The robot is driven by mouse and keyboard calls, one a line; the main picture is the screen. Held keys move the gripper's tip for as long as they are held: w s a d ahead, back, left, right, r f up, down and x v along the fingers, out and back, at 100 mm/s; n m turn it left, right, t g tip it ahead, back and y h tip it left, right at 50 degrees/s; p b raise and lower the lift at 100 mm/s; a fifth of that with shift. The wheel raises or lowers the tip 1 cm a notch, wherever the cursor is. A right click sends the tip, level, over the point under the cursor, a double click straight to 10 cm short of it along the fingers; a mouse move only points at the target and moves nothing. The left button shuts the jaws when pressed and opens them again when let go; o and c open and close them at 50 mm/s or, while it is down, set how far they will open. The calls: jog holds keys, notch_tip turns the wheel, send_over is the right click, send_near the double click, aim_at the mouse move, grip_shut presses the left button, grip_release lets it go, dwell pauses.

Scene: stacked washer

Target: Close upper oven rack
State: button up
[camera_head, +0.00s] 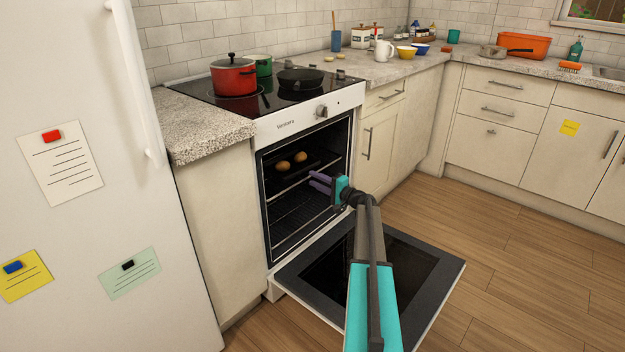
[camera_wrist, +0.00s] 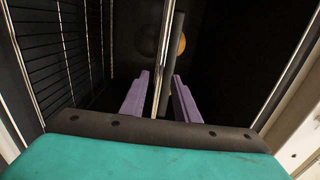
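The upper oven rack (camera_head: 281,177) is inside the open oven (camera_head: 306,182), with two brown round items (camera_head: 283,166) on a dark tray on it. In the wrist view the rack is seen nearly edge-on, as thin bars (camera_wrist: 161,72) running up the middle. My gripper (camera_head: 314,180) is at the oven opening, at about the height of the upper rack. Its purple fingers are apart, one on each side of the rack's front edge in the wrist view (camera_wrist: 161,92). A gap shows beside the bar, so I see no clear grip. The arm hides part of the opening.
The oven door (camera_head: 418,275) is folded down flat under my arm. A lower rack (camera_head: 290,218) sits beneath the upper one. Cabinets flank the oven, and a white fridge (camera_head: 75,230) stands at the left. The wooden floor (camera_head: 490,250) at the right is clear.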

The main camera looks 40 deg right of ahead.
jog(key=s+d+p, duration=0.1)
jog(key=s+d, duration=0.1)
jog(key=s, duration=0.9)
jog(key=shift+s, duration=0.2)
jog(key=shift+a, duration=0.1)
jog(key=a+f+n+g+y+p, duration=0.25)
jog(key=a+f, duration=0.25)
jog(key=a, duration=0.6)
jog(key=a+f+n+g+y+p, duration=0.1)
jog(key=a+f+g+p, duration=0.2)
jog(key=a, duration=0.9)
jog(key=a+f+n+g+y+p, duration=0.25)
jog(key=a+f, duration=0.35)
jog(key=a, duration=0.5)
jog(key=s+a+f+n+g+p, duration=0.1)
jog(key=s+a+f+g+p, duration=0.2)
jog(key=s+a, duration=0.55)
jog(key=s+a+f+n+g+h+p, duration=0.35)
jog(key=s+a+g, duration=0.45)
jog(key=s+a, duration=0.8)
jog(key=s+r+n+g+h+p, duration=0.2)
jog(key=s+p, duration=0.1)
jog(key=s, duration=0.6)
jog(key=s+r+n+g+h+p, duration=0.1)
jog(key=s+n+g+h+p, duration=0.1)
jog(key=s, duration=0.7)
jog(key=shift+a+r+n+h+p, duration=0.25)
jog(key=shift+r+n+h+p, duration=0.15)
jog(key=shift+n+h+p, duration=0.35)
